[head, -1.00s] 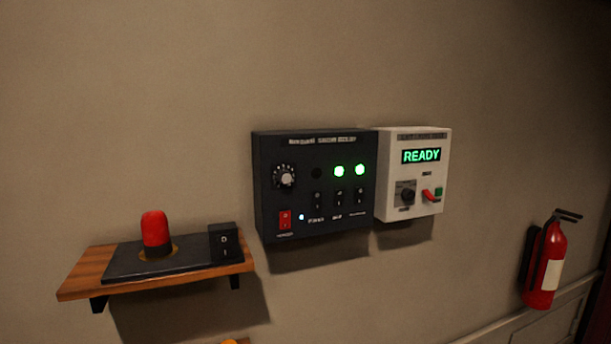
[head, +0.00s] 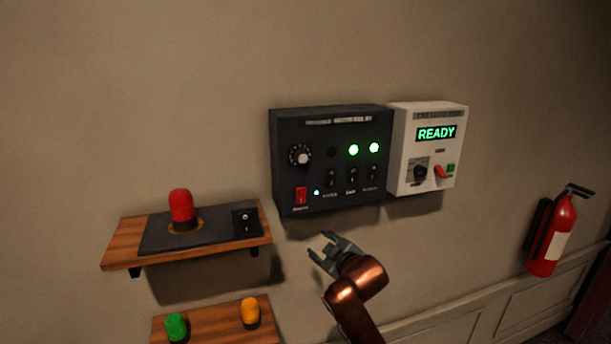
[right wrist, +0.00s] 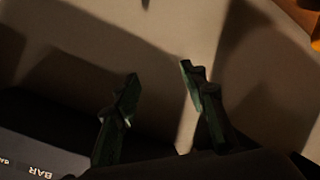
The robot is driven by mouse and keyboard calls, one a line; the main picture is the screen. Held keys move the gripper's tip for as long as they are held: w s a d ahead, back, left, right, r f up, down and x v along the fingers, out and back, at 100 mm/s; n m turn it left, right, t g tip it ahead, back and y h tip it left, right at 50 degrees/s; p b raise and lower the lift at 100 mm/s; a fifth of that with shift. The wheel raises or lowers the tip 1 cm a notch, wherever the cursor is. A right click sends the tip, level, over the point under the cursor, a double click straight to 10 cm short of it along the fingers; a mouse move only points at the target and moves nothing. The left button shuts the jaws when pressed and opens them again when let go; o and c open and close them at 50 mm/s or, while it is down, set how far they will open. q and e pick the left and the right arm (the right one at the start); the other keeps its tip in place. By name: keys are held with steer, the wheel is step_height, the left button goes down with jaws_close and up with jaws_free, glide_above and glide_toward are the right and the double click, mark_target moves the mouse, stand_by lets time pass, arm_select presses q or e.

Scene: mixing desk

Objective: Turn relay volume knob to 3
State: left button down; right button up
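The dark wall panel (head: 334,194) carries a black round knob (head: 300,155) with light dial marks at its upper left. The white panel (head: 398,150) beside it has a READY display and a smaller dark knob (head: 421,171). The labels are too small to tell which knob is the relay volume, and no setting can be read. My right gripper (head: 321,246) is below the dark panel, apart from it. In the right wrist view its two fingers (right wrist: 159,72) are spread with nothing between them. My left gripper is not in view.
A wooden shelf (head: 122,243) at the left holds a red beacon (head: 182,207) and a black switch (head: 246,219). A lower shelf (head: 212,321) holds a green (head: 176,325) and an orange lamp (head: 250,311). A fire extinguisher (head: 550,238) hangs at the right.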

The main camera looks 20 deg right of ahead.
mark_target(303, 158)
steer(key=s+a+r+n+t+y, duration=0.15)
steer(key=s+r, duration=0.25)
steer(key=r, duration=0.5)
steer(key=s+a+r+n+t+p, duration=0.1)
steer(key=s+a+r, duration=0.15)
steer(key=r, duration=0.75)
steer(key=s+a+r+n+t, duration=0.1)
steer(key=s+r, duration=0.4)
steer(key=r, duration=0.4)
steer(key=shift+w+a+r+p, duration=0.15)
steer(key=shift+w+p, duration=0.5)
steer(key=shift+w, duration=1.35)
steer(key=shift+w+a+f+p, duration=0.15)
steer(key=shift+w+p, duration=0.5)
steer(key=shift+w, duration=1.35)
steer(key=shift+r, duration=0.1)
jaws_close()
